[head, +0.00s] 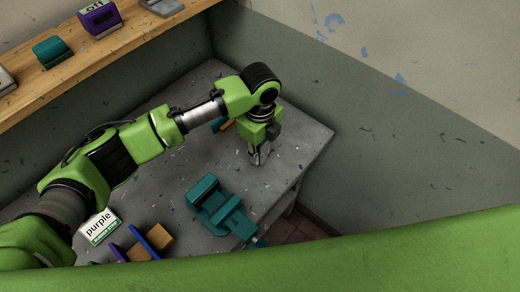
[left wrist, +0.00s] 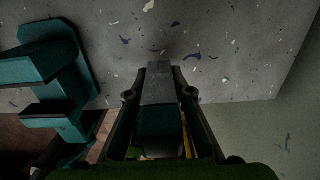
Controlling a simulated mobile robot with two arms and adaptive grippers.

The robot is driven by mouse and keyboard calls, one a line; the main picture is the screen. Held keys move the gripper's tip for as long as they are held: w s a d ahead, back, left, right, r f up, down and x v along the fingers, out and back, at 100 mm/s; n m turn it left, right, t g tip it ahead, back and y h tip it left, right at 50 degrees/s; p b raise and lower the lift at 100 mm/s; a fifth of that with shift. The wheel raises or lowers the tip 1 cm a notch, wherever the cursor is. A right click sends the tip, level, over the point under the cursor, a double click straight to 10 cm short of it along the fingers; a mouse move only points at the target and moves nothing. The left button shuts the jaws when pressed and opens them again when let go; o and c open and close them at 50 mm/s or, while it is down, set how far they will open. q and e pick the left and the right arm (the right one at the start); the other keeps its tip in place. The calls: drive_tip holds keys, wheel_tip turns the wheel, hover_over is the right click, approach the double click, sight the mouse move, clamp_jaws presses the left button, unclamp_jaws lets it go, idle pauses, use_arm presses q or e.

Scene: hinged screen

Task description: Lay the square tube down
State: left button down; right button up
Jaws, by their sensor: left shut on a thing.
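My left gripper (head: 257,156) points down over the far right part of the grey workbench (head: 170,120). It is shut on a grey bar-like piece that looks like the square tube (left wrist: 160,85). In the left wrist view the tube shows between the two dark fingers (left wrist: 160,100), with a dark teal part below it. In the head view the fingers hide most of the tube. I cannot tell whether its lower end touches the bench. My right gripper is in neither view.
A teal vise (head: 208,196) stands near the bench's front edge, left of the gripper. A "purple" card (head: 100,227) and blue and purple upright plates are at lower left. A wooden shelf (head: 65,72) runs along the back wall.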

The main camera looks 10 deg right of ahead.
use_arm(q)
drive_tip(key=shift+f, duration=0.15)
drive_tip(key=shift+f+b, duration=0.85)
drive_tip(key=shift+f, duration=0.9)
drive_tip(key=c, duration=1.7)
unclamp_jaws()
wheel_tip(320, 180, up, 12)
